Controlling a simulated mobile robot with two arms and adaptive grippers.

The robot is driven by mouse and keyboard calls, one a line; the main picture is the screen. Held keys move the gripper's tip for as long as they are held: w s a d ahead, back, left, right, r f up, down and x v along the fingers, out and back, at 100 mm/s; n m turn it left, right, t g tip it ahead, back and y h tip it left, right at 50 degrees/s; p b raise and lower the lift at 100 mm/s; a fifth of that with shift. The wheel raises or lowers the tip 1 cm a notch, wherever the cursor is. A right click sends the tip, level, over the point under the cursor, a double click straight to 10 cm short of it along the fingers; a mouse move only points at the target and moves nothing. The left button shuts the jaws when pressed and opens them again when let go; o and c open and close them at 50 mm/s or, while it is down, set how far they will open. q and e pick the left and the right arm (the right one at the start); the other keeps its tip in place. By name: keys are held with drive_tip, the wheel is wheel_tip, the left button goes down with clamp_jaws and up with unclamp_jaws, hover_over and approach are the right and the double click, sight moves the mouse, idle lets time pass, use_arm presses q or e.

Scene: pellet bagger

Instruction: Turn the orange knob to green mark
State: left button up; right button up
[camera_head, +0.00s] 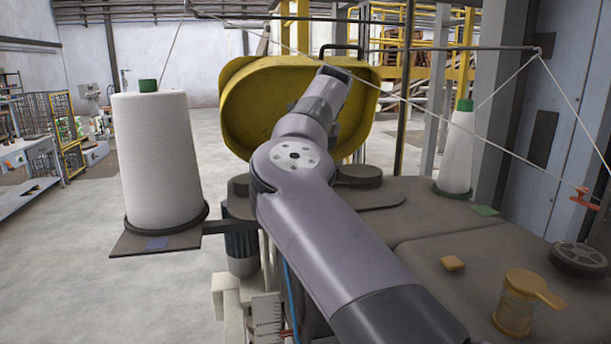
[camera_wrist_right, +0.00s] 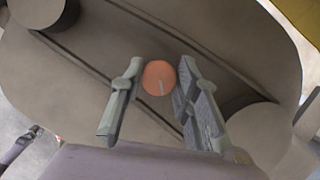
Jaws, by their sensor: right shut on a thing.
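The orange knob (camera_wrist_right: 159,76) is a round disc with a short pale line near its lower edge, set on a grey-brown face in the right wrist view. My right gripper (camera_wrist_right: 160,70) has one finger on each side of the knob and is shut on it. The right finger lies close against the knob's edge. In the head view my right arm reaches forward to the yellow housing (camera_head: 240,105) and hides the gripper and knob. I cannot make out a green mark beside the knob. My left gripper is not in view.
A white thread cone (camera_head: 157,160) stands on a plate at left, and another cone (camera_head: 459,150) stands at right. Threads cross above the arm.

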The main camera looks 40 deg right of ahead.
drive_tip(key=shift+n+y, duration=0.3)
drive_tip(key=shift+n, duration=0.6)
drive_tip(key=o, duration=1.2)
drive_tip(key=shift+c, duration=0.2)
drive_tip(key=v, duration=1.2)
drive_tip(key=shift+d, duration=0.1)
